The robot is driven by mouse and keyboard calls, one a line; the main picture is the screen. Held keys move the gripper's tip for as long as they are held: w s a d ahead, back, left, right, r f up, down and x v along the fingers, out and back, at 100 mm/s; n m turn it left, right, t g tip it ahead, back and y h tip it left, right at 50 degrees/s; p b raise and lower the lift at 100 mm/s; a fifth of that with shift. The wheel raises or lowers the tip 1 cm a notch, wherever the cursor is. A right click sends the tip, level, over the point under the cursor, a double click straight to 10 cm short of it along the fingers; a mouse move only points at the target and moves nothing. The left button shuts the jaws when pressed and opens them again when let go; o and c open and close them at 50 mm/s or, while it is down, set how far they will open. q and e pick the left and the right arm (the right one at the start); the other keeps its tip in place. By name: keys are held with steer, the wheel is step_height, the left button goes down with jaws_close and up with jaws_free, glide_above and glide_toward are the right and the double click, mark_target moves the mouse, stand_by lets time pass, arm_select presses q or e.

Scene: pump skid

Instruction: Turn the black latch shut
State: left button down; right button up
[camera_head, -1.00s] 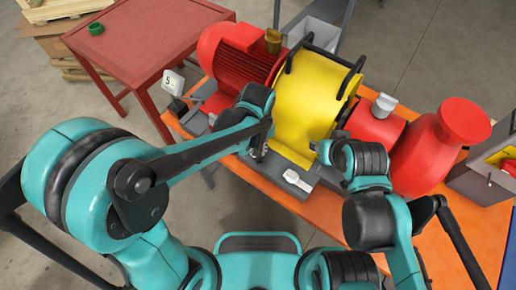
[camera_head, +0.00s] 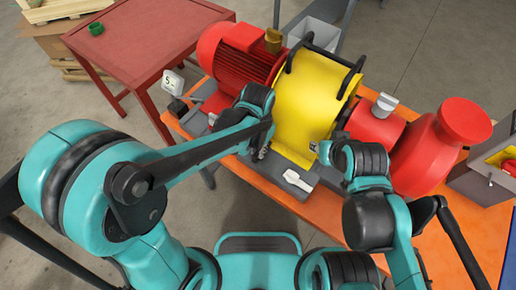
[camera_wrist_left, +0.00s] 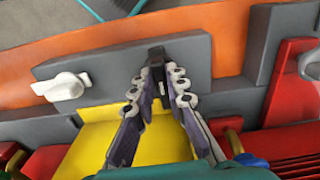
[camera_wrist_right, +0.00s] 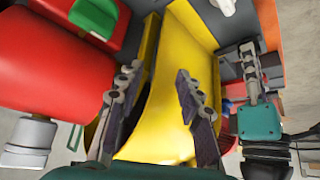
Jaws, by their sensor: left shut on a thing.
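The black latch (camera_wrist_left: 157,55) stands on a grey base plate (camera_wrist_left: 110,58) in the left wrist view, in front of the yellow guard (camera_head: 302,100). My left gripper (camera_wrist_left: 163,77) is shut on the black latch, with a fingertip on each side of it. Its tip also shows in the head view (camera_head: 260,152), where the latch is mostly hidden behind it. A white latch (camera_wrist_left: 62,87) sits on the plate beside it and also shows in the head view (camera_head: 297,180). My right gripper (camera_wrist_right: 158,77) is open and empty over the yellow guard.
A red motor (camera_head: 237,58) is left of the guard, and a red pump body (camera_head: 428,150) is to its right. The skid stands on an orange bench (camera_head: 300,205). A red table (camera_head: 150,40) is at the back left. A grey box (camera_head: 480,180) is at the far right.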

arm_select(q)
steer(key=shift+m, duration=0.3)
stand_by(0.4)
steer(key=c, duration=1.5)
jaws_free()
steer(key=shift+c, duration=0.2)
step_height(320, 180, up, 12)
